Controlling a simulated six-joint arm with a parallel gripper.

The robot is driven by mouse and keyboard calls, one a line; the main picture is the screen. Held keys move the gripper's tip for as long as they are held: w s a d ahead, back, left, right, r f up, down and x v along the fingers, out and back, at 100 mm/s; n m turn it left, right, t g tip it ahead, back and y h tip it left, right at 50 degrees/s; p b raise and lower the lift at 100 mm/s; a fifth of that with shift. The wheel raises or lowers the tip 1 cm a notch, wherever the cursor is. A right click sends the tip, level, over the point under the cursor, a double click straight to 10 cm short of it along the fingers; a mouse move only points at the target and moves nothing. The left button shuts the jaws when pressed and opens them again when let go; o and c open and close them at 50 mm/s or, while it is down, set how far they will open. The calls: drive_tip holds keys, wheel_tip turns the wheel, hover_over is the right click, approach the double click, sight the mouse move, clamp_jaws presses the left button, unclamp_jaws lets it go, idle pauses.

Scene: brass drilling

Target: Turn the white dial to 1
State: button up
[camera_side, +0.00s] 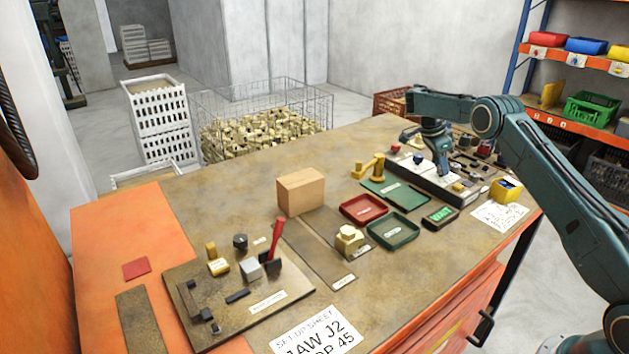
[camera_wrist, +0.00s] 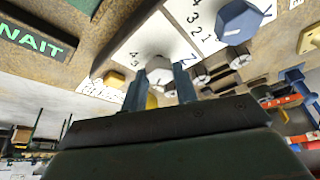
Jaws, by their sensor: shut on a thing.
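The white dial (camera_wrist: 158,66) is on a pale control panel (camera_wrist: 125,62), between the two fingers of my gripper (camera_wrist: 160,86) in the wrist view. My gripper is shut on the dial. The fingers hide part of the scale, and I cannot tell where the dial points. In the side view my gripper (camera_side: 442,172) reaches down to the panel (camera_side: 425,183) at the right of the bench, and the dial cannot be made out.
A blue dial (camera_wrist: 240,20) with its own digits is close by on the panel. A green-lit display (camera_wrist: 32,42) stands beside it, also in the side view (camera_side: 440,215). Green (camera_side: 394,231) and red (camera_side: 364,209) trays and a yellow box (camera_side: 506,189) are near.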

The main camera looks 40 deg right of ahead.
drive_tip(key=shift+a, duration=0.1)
idle(0.3)
drive_tip(key=o, duration=1)
drive_tip(key=shift+s+n, duration=0.1)
drive_tip(key=shift+n, duration=0.4)
drive_tip(key=n+t, duration=0.1)
drive_tip(key=n, duration=0.1)
drive_tip(key=n+t, duration=0.1)
drive_tip(key=n, duration=0.1)
drive_tip(key=shift+s+n+h, duration=0.2)
drive_tip(key=shift+n+h, duration=0.2)
drive_tip(key=v, duration=1.4)
drive_tip(key=shift+s+a+r+n+t+y, duration=0.15)
drive_tip(key=shift+s+a+r+n+t, duration=0.3)
drive_tip(key=shift+s+a+r+n, duration=1)
drive_tip(key=shift+s+a+r+n+t+y, duration=0.2)
drive_tip(key=shift+s+a+r+n+t, duration=0.5)
drive_tip(key=shift+s+a+r, duration=1.35)
drive_tip(key=shift+s+a+r+n+t+y, duration=0.15)
drive_tip(key=shift+s+a+r+n+t, duration=0.1)
drive_tip(key=shift+s+a+r+n, duration=1.45)
drive_tip(key=shift+w+a+r+m, duration=0.25)
drive_tip(key=shift+w+r+m, duration=0.05)
drive_tip(key=shift+m, duration=0.05)
